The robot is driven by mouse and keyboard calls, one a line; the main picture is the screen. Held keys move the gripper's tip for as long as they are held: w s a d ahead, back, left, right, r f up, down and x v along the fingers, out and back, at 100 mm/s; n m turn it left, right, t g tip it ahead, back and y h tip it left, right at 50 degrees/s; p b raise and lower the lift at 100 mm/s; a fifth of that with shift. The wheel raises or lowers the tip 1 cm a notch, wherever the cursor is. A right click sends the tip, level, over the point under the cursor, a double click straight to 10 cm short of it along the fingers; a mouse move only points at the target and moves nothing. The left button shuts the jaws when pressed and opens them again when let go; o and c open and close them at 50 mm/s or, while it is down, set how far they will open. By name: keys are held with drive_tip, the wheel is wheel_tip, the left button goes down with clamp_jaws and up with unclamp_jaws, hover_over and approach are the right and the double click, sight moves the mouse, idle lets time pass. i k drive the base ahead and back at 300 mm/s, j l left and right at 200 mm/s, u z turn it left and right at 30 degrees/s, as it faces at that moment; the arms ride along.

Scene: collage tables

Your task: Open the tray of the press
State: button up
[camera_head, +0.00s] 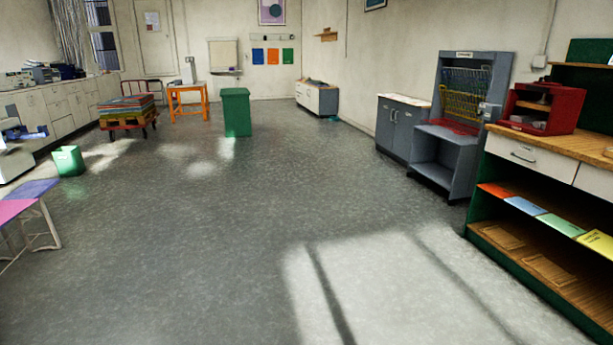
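I cannot tell for certain which thing is the press. A tall grey unit (437,152) with yellow wire racks (463,93) and a red tray-like part (450,127) stands against the right wall. A small pale device (189,70) stands on an orange table (187,87) at the back left; it is too small to make out. A whitish machine (14,160) with a blue part is cut off by the left edge. No clearly open tray shows. My gripper is not in view.
The grey floor (240,220) is clear through the middle. A green bin (236,112), a loaded cart (128,112) and a small green bin (69,160) stand on it. A bench with white drawers (528,157) is at right; a coloured table (30,195) is at left.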

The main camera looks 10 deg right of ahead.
sight(535, 120)
drive_tip(key=i+l+z, duration=0.15)
drive_tip(key=i+z, duration=0.2)
drive_tip(key=i, duration=0.25)
drive_tip(key=i+z, duration=0.4)
drive_tip(key=i, duration=0.25)
drive_tip(key=i+j+z, duration=0.35)
drive_tip(key=i, duration=0.25)
drive_tip(key=i+l+z, duration=0.2)
drive_tip(key=i, duration=0.6)
drive_tip(key=i+j+z, duration=0.15)
drive_tip(key=i, duration=0.7)
drive_tip(key=i+j+z, duration=0.2)
drive_tip(key=i, duration=0.6)
drive_tip(key=i+l, duration=0.15)
drive_tip(key=i, duration=0.6)
